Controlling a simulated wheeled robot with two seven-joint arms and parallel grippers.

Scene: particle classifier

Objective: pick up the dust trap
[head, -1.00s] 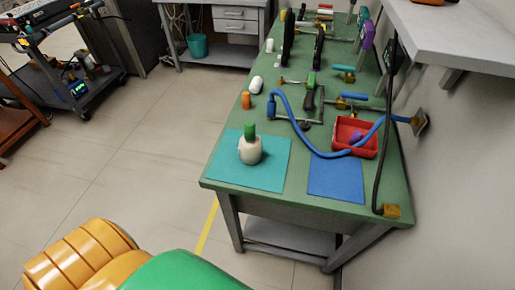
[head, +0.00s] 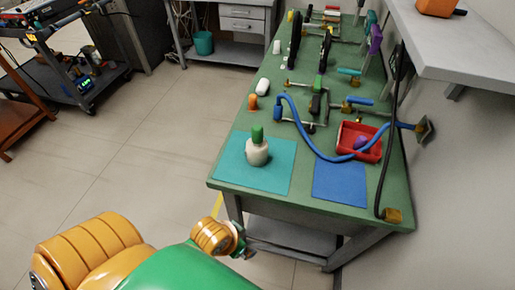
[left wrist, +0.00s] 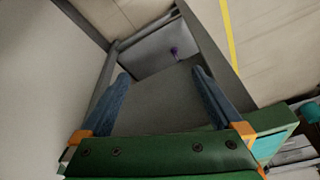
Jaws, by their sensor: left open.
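A white, rounded jar with a green top (head: 257,149) stands upright on the teal mat (head: 227,172) at the near left of the green bench. I cannot tell for sure that this is the dust trap. My left gripper (left wrist: 160,73) is open and empty, its two blue fingers well apart. In the head view my left wrist shows low, beside the near end of the bench and apart from the jar. The left wrist view does not show the jar; a small purple thing (left wrist: 174,52) lies on a grey surface beyond the fingers. My right gripper is not in view.
A red tray (head: 346,139) holds a purple piece (head: 361,143), and a blue hose (head: 311,146) curves past it. A blue mat (head: 340,184) lies at the near right. A black cable (head: 383,170) runs down the right edge. Clamps and several parts crowd the bench behind.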

